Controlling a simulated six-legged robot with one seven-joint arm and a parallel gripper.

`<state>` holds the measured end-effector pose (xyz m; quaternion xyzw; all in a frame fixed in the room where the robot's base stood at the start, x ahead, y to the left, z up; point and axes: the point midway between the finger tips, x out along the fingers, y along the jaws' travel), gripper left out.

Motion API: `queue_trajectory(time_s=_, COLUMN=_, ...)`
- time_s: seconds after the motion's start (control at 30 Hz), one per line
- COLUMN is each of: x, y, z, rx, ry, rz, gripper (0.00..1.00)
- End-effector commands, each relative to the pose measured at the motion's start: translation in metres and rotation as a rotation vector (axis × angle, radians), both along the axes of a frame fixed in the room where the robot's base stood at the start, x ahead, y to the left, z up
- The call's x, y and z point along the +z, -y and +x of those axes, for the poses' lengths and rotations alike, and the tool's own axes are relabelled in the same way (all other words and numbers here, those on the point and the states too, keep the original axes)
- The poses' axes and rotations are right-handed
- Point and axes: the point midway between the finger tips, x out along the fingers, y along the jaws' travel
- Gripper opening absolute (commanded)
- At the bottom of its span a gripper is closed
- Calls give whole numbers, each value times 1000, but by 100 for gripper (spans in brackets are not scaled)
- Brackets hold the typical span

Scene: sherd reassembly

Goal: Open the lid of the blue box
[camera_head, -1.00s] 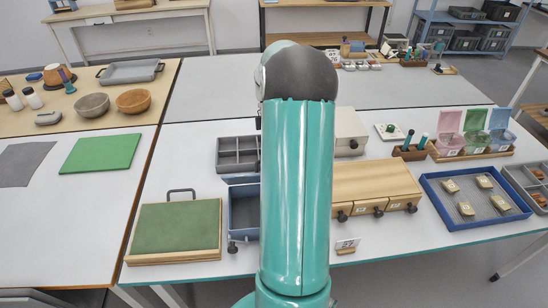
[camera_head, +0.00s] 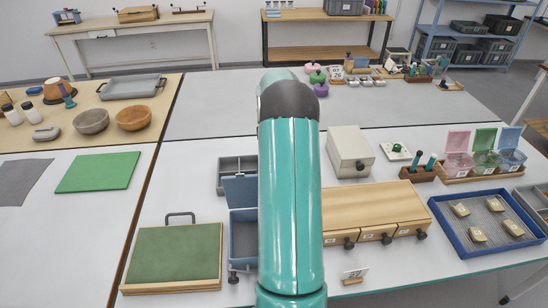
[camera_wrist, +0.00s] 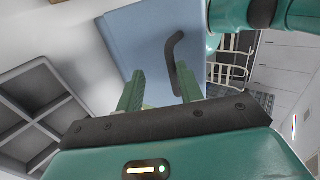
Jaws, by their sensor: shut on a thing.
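The blue box (camera_head: 243,238) stands on the white table beside the green-topped wooden board, partly hidden by my arm. Its interior shows, and its blue lid (camera_head: 241,190) is raised at the back edge. In the wrist view the lid (camera_wrist: 150,40) is a flat blue panel with a dark bent handle (camera_wrist: 178,52). My gripper (camera_wrist: 158,80) is at this panel, its two green fingers apart with the handle's lower end by the right finger. It is shut on the handle, though the contact is partly hidden. In the head view my arm hides the gripper.
A grey compartment tray (camera_head: 235,170) lies just behind the box; it also shows in the wrist view (camera_wrist: 35,105). The green-topped board (camera_head: 175,252) is close left. A wooden drawer unit (camera_head: 375,210) stands to the right, with a blue-rimmed tray (camera_head: 450,237) beyond.

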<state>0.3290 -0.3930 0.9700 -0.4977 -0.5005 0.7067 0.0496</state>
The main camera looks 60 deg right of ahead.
Motion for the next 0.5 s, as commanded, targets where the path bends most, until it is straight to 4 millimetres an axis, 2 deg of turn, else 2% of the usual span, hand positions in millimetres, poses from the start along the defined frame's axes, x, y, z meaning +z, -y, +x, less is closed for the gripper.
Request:
queue_trajectory(time_s=0.03, x=-17, y=-1, z=-1, rx=-1, ry=-3, rz=4, gripper=0)
queue_trajectory(time_s=0.23, x=-17, y=0, z=-1, rx=-1, ry=-3, rz=4, gripper=0)
queue_trajectory(time_s=0.27, x=-17, y=0, z=-1, rx=-1, ry=-3, rz=4, gripper=35)
queue_trajectory(time_s=0.3, x=-17, y=0, z=-1, rx=-1, ry=-3, rz=4, gripper=35)
queue_trajectory(time_s=0.33, x=-17, y=0, z=-1, rx=-1, ry=-3, rz=4, gripper=42)
queue_trajectory(time_s=0.4, x=-17, y=1, z=-1, rx=-1, ry=-3, rz=4, gripper=48)
queue_trajectory(time_s=0.5, x=-17, y=1, z=0, rx=-1, ry=-2, rz=3, gripper=46)
